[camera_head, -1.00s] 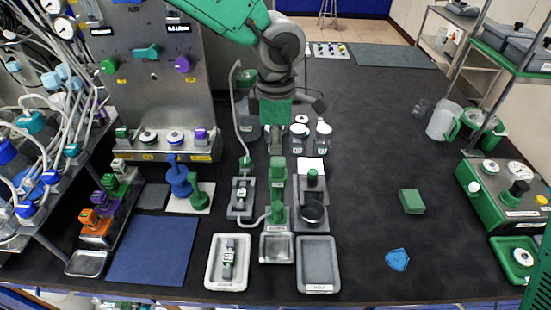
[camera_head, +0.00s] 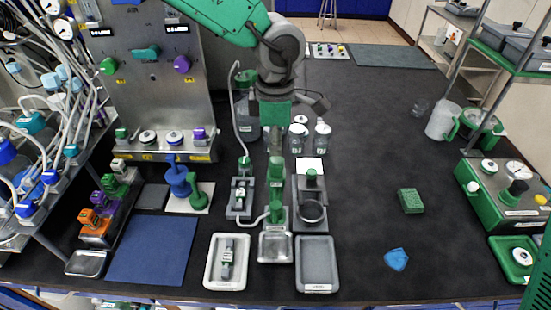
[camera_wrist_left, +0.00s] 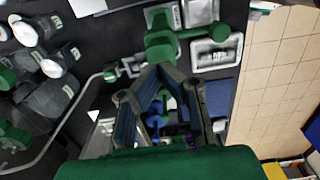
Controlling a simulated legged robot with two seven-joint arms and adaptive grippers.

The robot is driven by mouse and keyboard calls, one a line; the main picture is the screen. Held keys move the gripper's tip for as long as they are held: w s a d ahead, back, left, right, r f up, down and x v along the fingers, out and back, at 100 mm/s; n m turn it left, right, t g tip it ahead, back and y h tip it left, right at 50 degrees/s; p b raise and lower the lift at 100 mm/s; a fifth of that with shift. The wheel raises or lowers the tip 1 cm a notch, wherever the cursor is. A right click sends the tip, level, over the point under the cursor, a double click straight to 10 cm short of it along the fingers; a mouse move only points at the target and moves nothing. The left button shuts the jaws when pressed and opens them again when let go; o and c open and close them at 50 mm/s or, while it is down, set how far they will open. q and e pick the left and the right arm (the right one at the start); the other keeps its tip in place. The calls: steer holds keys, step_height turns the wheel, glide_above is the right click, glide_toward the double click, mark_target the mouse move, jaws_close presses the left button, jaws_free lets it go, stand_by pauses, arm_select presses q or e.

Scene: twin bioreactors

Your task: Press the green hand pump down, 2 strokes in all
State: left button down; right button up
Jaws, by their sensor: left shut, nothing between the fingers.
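The green hand pump (camera_head: 277,212) stands on a grey base near the middle of the table, with its green top (camera_head: 276,182) upright below my left gripper. My left gripper (camera_head: 276,153) points down, its fingers closed together with nothing between them. In the head view the fingertips overlap the pump's top, and I cannot tell whether they touch it. In the left wrist view the shut fingertips (camera_wrist_left: 154,72) lie close to the green pump (camera_wrist_left: 160,42). My right gripper is not in view.
A grey holder with a ring (camera_head: 311,211) stands right of the pump, and a narrow grey fixture (camera_head: 239,207) stands left. A metal tray (camera_head: 275,249) lies in front. Several lidded jars (camera_head: 322,138) stand behind. The table to the right is mostly clear around a green block (camera_head: 410,201).

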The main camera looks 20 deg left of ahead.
mark_target(276, 161)
arm_select(q)
steer(key=shift+d+f, duration=0.3)
steer(key=shift+f, duration=0.4)
steer(key=shift+a+f+b, duration=0.25)
steer(key=shift+f+b, duration=0.05)
steer(key=shift+f, duration=1.15)
step_height(276, 161, up, 5)
steer(key=p, duration=0.5)
steer(key=shift+d+f, duration=0.1)
steer(key=shift+f, duration=0.15)
